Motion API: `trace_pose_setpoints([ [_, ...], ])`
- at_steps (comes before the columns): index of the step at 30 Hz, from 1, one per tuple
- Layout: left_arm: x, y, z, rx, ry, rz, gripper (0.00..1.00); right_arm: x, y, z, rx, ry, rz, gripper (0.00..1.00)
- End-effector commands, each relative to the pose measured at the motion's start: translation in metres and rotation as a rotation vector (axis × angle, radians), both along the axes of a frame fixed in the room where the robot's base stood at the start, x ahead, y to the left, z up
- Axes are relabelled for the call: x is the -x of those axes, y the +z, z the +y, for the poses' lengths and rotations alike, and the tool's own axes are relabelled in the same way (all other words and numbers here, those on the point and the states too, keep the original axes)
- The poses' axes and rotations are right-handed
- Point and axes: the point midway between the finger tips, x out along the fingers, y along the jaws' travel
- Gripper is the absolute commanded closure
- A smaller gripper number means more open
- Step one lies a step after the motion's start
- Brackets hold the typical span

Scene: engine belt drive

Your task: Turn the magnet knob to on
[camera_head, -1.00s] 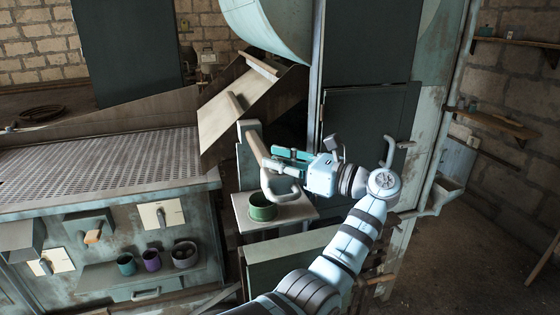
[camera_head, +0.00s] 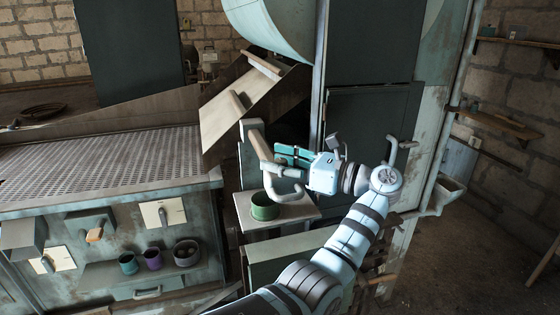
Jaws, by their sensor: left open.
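A pale plate with a dark knob (camera_head: 163,215) is on the front of the green machine at left. A second plate with a dark knob (camera_head: 47,264) sits lower, at the machine's far left. I cannot read labels, so I cannot tell which is the magnet knob. My right gripper is not in view.
A green cup (camera_head: 264,207) stands on a small shelf (camera_head: 296,212) below my gripper. A wooden-tipped lever (camera_head: 95,235) juts out between the plates. Several small pots, including a purple one (camera_head: 153,259), stand on a ledge below. A dark cabinet (camera_head: 368,120) rises behind my arm.

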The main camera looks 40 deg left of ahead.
Motion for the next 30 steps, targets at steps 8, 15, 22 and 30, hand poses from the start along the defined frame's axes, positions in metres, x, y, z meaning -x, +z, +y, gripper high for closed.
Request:
trace_pose_setpoints([
  [8,-0.008,0.001,-0.035,0.002,-0.003,0.002,0.56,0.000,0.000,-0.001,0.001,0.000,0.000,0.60],
  [15,-0.014,0.000,-0.070,0.001,0.000,0.001,0.56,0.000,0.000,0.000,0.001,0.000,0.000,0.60],
  [22,-0.014,0.000,-0.072,0.001,0.001,0.000,0.56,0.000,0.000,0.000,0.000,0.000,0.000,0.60],
  [30,-0.014,0.000,-0.071,0.001,0.001,0.000,0.56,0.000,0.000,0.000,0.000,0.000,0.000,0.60],
])
